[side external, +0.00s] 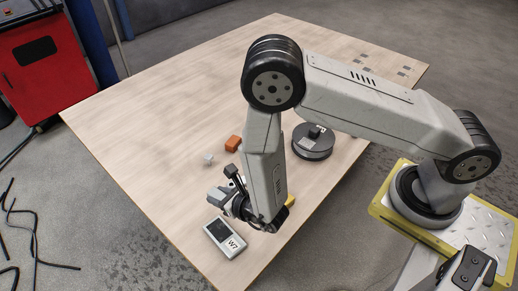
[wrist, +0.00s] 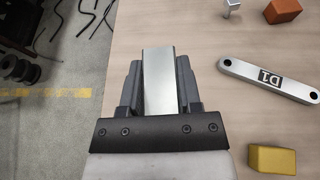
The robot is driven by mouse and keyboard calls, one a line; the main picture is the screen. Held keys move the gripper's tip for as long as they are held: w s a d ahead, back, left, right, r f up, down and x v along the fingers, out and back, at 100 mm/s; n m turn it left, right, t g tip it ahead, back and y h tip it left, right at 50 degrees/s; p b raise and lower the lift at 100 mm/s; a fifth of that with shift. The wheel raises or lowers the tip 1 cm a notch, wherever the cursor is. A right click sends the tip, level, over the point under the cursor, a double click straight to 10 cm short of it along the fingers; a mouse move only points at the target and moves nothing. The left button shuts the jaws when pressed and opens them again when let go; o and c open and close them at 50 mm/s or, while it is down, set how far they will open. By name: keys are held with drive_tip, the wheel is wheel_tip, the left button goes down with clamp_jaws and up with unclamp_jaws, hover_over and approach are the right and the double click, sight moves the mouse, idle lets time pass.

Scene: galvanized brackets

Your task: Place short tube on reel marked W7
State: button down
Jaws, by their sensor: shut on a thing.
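My gripper (wrist: 158,88) is shut on a silver, straight-sided metal piece (wrist: 160,65), which looks like the short tube; its far end sticks out between the fingers. That item does not look like a reel. A dark round reel-like body (side external: 312,146) stands farther right with a small dark piece on top; I cannot read a mark on it.
An orange block (wrist: 286,17) and a small silver bracket (wrist: 231,8) lie farther back. The left and back of the wooden table (side external: 160,100) are mostly clear.

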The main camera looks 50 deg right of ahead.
drive_tip(key=d+r+m+g+h, duration=0.2)
drive_tip(key=d+m+h, duration=0.3)
drive_tip(key=d, duration=0.6)
drive_tip(key=d+r+m+g+h, duration=0.1)
drive_tip(key=d+r+m+h, duration=0.3)
drive_tip(key=d, duration=0.7)
drive_tip(key=s+d+r+m+g+h, duration=0.3)
drive_tip(key=s+d+m+g+h, duration=0.3)
drive_tip(key=s+d+m+g, duration=0.85)
drive_tip(key=n+t, duration=0.4)
drive_tip(key=n, duration=0.1)
hover_over(316, 130)
drive_tip(key=shift+m, duration=0.25)
drive_tip(key=f, duration=0.8)
drive_tip(key=shift+s+a+f, duration=0.15)
drive_tip(key=shift+s+f, duration=0.05)
drive_tip(key=shift+s, duration=0.15)
drive_tip(key=shift+w+d+f, duration=0.2)
drive_tip(key=shift+w+f, duration=0.2)
drive_tip(key=shift+f, duration=0.05)
